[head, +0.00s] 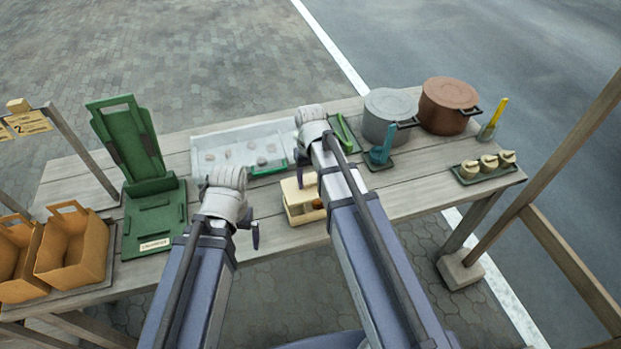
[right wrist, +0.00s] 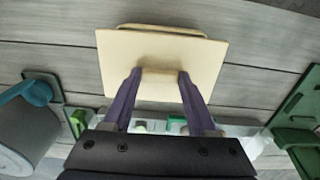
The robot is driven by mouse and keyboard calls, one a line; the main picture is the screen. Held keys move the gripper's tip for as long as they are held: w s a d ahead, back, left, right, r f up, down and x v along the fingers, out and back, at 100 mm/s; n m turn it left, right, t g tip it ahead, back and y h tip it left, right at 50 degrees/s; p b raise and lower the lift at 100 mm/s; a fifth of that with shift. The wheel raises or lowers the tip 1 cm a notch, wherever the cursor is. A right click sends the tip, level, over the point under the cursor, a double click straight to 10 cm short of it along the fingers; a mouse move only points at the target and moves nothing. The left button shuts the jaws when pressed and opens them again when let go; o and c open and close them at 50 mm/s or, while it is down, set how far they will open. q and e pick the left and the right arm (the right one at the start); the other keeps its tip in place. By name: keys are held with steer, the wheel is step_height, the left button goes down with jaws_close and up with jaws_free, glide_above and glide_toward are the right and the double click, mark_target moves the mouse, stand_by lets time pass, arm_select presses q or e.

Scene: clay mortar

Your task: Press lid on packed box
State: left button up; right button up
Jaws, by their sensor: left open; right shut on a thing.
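The cream box (head: 307,217) sits near the table's front edge, with brown contents partly visible through its open side. The cream lid (head: 296,191) is above the box; whether it touches the rim all round I cannot tell. In the right wrist view the square lid (right wrist: 197,52) fills the middle, and a cream edge of the box (right wrist: 160,29) shows beyond it. My right gripper (right wrist: 158,78) is shut on the lid's raised handle. My left gripper (head: 254,232) is open and empty, left of the box and apart from it.
A clear tray (head: 212,134) with small lumps lies behind the box. A green stand (head: 153,220) and brown paper bags (head: 75,246) are at left. Grey (head: 388,108) and brown (head: 447,105) pots and a tray of filled buns (head: 483,168) are at right. Bare planks lie right of the box.

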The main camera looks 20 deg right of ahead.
steer(key=shift+f+b, duration=2.75)
steer(key=shift+f, duration=0.05)
steer(key=shift+f+b, duration=0.5)
stand_by(0.4)
steer(key=o, duration=1.4)
steer(key=shift+c, duration=0.2)
steer(key=shift+o, duration=0.6)
steer(key=shift+r, duration=0.1)
steer(key=shift+r+p, duration=2.95)
steer(key=shift+p, duration=0.1)
